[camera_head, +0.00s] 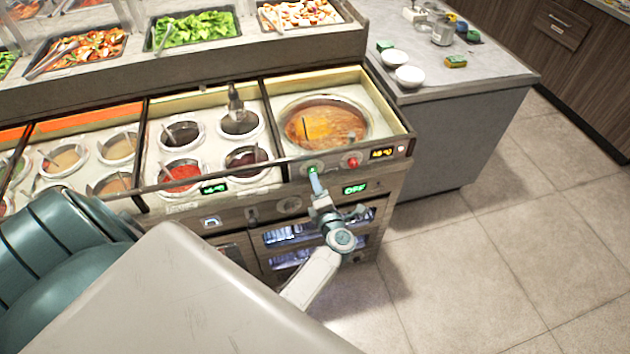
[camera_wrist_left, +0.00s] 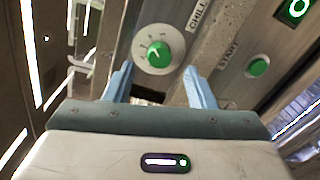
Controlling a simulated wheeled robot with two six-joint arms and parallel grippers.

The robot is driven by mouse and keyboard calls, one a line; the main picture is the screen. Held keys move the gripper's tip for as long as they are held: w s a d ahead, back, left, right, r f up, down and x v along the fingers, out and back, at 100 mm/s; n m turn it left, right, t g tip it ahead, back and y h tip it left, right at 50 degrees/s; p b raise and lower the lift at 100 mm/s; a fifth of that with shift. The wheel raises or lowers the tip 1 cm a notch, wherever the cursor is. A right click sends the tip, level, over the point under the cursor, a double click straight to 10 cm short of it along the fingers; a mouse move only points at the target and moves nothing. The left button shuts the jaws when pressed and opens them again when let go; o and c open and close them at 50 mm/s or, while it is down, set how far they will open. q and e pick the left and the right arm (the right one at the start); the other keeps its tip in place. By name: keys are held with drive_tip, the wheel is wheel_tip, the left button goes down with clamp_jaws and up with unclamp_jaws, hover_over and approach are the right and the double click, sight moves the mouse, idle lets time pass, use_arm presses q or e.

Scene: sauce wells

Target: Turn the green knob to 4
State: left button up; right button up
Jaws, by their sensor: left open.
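The green knob (camera_head: 312,169) is on the front panel of the counter, below the large soup pot (camera_head: 352,127). In the left wrist view the knob (camera_wrist_left: 158,54) sits on a round pale dial (camera_wrist_left: 146,63) with small marks too blurred to read. A white pointer line on the knob slants toward the upper left. My left gripper (camera_head: 316,182) is at the panel, in front of the knob. In the left wrist view its two blue fingers (camera_wrist_left: 158,72) are open, one on each side of the dial's lower part, with no visible contact. My right gripper is not in view.
A red knob (camera_head: 353,162) and a lit display (camera_head: 382,153) are to the right. A green display (camera_head: 355,189) reads OFF. A green button (camera_wrist_left: 258,67) is beside the dial. Sauce wells (camera_head: 182,172) are to the left. Floor (camera_head: 490,260) is clear at right.

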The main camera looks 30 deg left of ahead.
use_arm(q)
drive_tip(key=b+v, duration=0.1)
drive_tip(key=v, duration=0.5)
drive_tip(key=shift+s+d+b, duration=0.2)
drive_tip(key=shift+b, duration=0.1)
drive_tip(key=shift+f, duration=0.1)
